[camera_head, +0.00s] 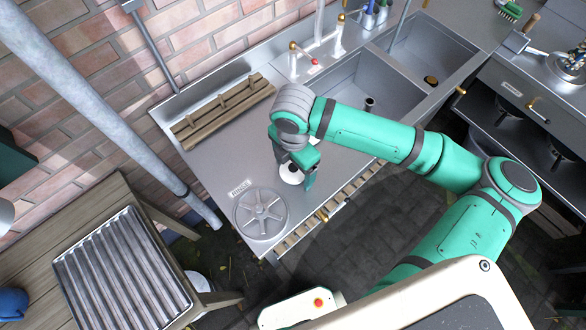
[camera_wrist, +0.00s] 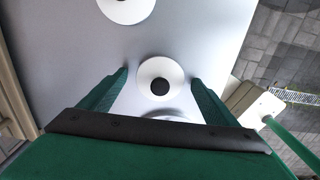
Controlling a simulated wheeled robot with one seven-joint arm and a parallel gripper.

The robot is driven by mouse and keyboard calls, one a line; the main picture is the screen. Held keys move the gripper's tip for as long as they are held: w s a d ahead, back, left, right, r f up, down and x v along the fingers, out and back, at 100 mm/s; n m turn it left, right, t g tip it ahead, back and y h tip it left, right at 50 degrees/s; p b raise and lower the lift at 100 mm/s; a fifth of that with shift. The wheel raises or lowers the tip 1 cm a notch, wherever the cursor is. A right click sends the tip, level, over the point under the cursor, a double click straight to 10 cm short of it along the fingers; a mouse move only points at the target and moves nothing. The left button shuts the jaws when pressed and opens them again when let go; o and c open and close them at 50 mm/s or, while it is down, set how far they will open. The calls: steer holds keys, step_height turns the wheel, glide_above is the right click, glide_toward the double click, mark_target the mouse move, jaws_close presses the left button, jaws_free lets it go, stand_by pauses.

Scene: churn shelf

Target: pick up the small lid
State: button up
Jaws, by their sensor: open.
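A small white round lid (camera_wrist: 146,74) with a dark knob at its middle lies on the grey metal worktop. In the wrist view it sits between the two green fingers of my gripper (camera_wrist: 160,77), with a gap on each side. My gripper is open and empty. In the head view my gripper (camera_head: 298,172) points down over the worktop, and a white disc (camera_head: 289,177) shows partly beneath it. A second, larger-looking white lid (camera_wrist: 127,14) with a dark knob is cut off at the top of the wrist view. Another pale rim shows below the small lid, mostly hidden by my gripper.
A spoked metal disc (camera_head: 260,213) lies near the worktop's front left corner (camera_head: 262,250). A wooden rack (camera_head: 222,110) lies at the back, and sink basins (camera_head: 345,85) are to the right. A wooden table with a ribbed metal tray (camera_head: 122,270) stands lower left.

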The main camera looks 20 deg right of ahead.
steer(key=c, duration=1.2)
